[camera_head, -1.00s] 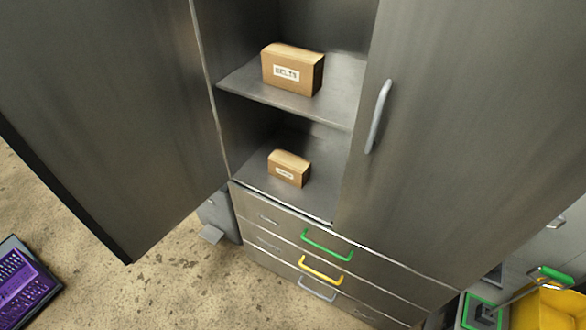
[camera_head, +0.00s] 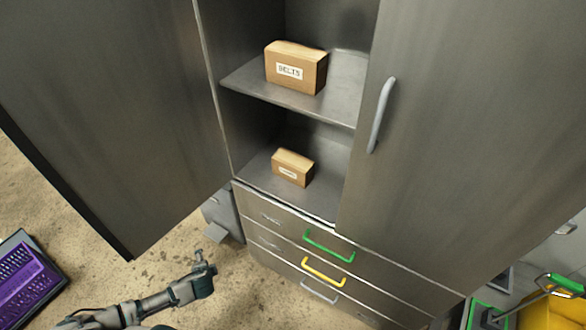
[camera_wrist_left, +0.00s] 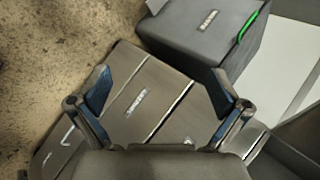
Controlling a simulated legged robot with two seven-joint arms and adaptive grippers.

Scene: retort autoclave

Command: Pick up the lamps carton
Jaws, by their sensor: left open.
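A small brown carton (camera_head: 292,168) with a white label sits upright on the lower shelf of the open metal cabinet. Its label is too small to read, so I cannot confirm that it is the lamps carton. A larger carton labelled BELTS (camera_head: 296,68) stands on the shelf above. My left gripper (camera_head: 204,265) is at the lower left of the head view, in front of the cabinet and well below and apart from the cartons. In the left wrist view my left gripper (camera_wrist_left: 161,88) is open with nothing between its fingers. My right gripper is not in view.
The open left door (camera_head: 110,120) and closed right door (camera_head: 455,140) flank the shelves. Drawers with green (camera_head: 329,247), yellow (camera_head: 324,274) and grey handles lie below. A purple rack (camera_head: 25,280) is at the left. A yellow bin (camera_head: 555,308) is at the lower right.

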